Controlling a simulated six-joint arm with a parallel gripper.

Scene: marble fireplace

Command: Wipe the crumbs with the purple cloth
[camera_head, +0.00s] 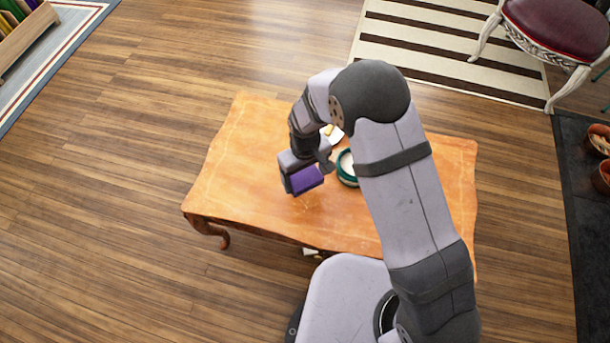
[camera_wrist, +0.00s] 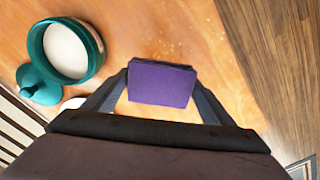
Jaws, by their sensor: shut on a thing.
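A folded purple cloth (camera_head: 305,179) is held in my gripper (camera_head: 308,172) above the orange wooden table (camera_head: 240,150). In the wrist view the cloth (camera_wrist: 161,83) is a thick block between the two fingers of my gripper (camera_wrist: 160,86), which is shut on it. Pale crumbs (camera_wrist: 170,48) are scattered on the table just beyond the cloth in the wrist view. In the head view the crumbs show only faintly near the cloth. I cannot tell whether the cloth touches the table.
A teal pot (camera_wrist: 68,52) with white contents stands on the table, with a teal lid (camera_wrist: 40,84) beside it. A white item, partly hidden, lies near them. The table's left part is clear. A red-seated chair (camera_head: 560,25) stands on the floor beyond.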

